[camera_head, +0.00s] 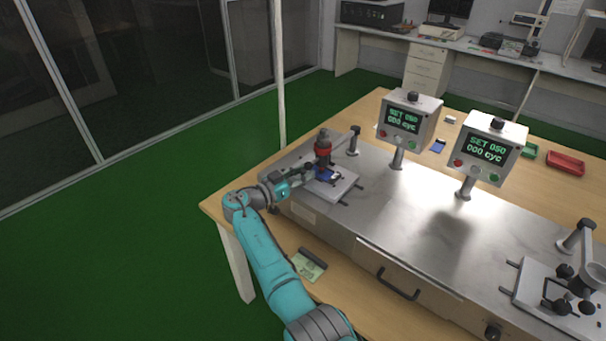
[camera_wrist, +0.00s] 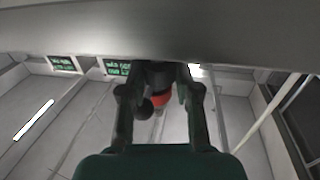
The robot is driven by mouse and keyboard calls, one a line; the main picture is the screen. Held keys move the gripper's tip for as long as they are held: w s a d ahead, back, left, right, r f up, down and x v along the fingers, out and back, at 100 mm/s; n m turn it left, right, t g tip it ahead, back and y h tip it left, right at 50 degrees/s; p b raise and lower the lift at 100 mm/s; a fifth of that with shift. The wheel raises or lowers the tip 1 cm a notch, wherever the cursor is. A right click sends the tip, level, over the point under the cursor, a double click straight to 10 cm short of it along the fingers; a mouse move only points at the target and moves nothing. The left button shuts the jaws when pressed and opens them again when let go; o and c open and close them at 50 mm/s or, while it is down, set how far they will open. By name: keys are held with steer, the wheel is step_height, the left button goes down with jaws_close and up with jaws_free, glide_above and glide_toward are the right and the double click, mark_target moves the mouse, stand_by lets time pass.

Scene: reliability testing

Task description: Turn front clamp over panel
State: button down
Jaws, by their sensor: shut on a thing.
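A test fixture with a pale plate (camera_head: 345,188) sits at the left end of the steel bench. A small blue panel (camera_head: 325,175) lies on it under a dark upright cylinder with a red band (camera_head: 323,148). My gripper (camera_head: 306,171) reaches in from the left, low beside the panel, and is shut on the front clamp. In the wrist view my gripper's (camera_wrist: 157,90) two fingers stand either side of a dark round knob (camera_wrist: 145,108); the red-banded cylinder (camera_wrist: 160,97) shows behind it. The clamp's exact angle over the panel is hidden by my gripper.
A post with a dark top (camera_head: 354,139) stands behind the fixture. Two control boxes (camera_head: 409,121) (camera_head: 490,151) reading SET 050 and 000 cyc stand on the bench. Another fixture (camera_head: 545,293) is at the right. A green card (camera_head: 309,266) lies on the wooden table.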

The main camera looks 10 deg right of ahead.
stand_by(0.4)
steer(key=c, duration=0.8)
jaws_free()
steer(key=v, duration=1.2)
steer(key=shift+a, duration=0.1)
